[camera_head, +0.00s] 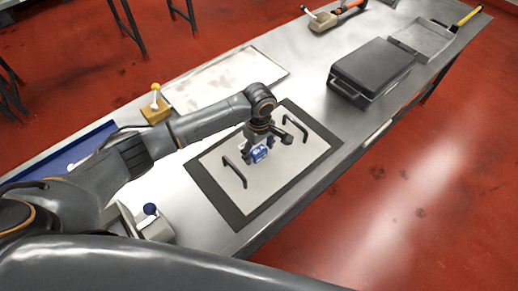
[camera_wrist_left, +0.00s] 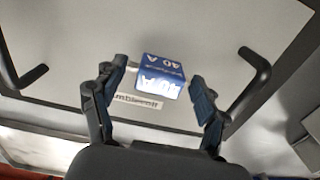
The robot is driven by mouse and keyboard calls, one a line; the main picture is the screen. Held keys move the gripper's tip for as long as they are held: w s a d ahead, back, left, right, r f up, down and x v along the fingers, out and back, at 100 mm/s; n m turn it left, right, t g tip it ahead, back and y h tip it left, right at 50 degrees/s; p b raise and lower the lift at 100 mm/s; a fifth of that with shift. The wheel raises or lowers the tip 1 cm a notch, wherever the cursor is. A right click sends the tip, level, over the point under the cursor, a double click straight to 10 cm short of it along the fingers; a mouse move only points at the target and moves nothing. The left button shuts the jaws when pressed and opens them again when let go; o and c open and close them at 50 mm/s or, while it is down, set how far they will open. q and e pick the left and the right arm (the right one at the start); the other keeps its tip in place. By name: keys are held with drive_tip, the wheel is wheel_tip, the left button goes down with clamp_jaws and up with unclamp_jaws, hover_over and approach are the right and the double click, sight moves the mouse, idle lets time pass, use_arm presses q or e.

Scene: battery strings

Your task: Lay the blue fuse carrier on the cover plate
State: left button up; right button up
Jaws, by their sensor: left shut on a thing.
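The blue fuse carrier (camera_head: 258,154) has white "40 A" lettering and sits over the middle of the cover plate. It also shows in the left wrist view (camera_wrist_left: 160,76), between the fingertips. The cover plate (camera_head: 300,155) is a pale flat panel with a black handle at each side and a dark border around it; its surface and a label strip show in the left wrist view (camera_wrist_left: 205,30). My left gripper (camera_wrist_left: 158,74) is shut on the carrier, pointing down at the plate. I cannot tell whether the carrier touches the plate. My right gripper is not in view.
Two black handles (camera_head: 235,172) (camera_head: 296,128) rise from the plate on either side of the carrier. A black case (camera_head: 372,68) stands at the right. A pale panel (camera_head: 225,80) lies behind. Blocks with a yellow knob (camera_head: 155,88) and a blue knob (camera_head: 150,209) stand at the left.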

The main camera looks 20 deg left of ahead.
sight(259, 151)
use_arm(q)
drive_tip(key=o, duration=1.2)
drive_tip(key=shift+f, duration=0.1)
drive_tip(key=shift+o, duration=0.2)
wheel_tip(259, 151, up, 12)
drive_tip(key=shift+b, duration=0.4)
drive_tip(key=shift+d, duration=0.1)
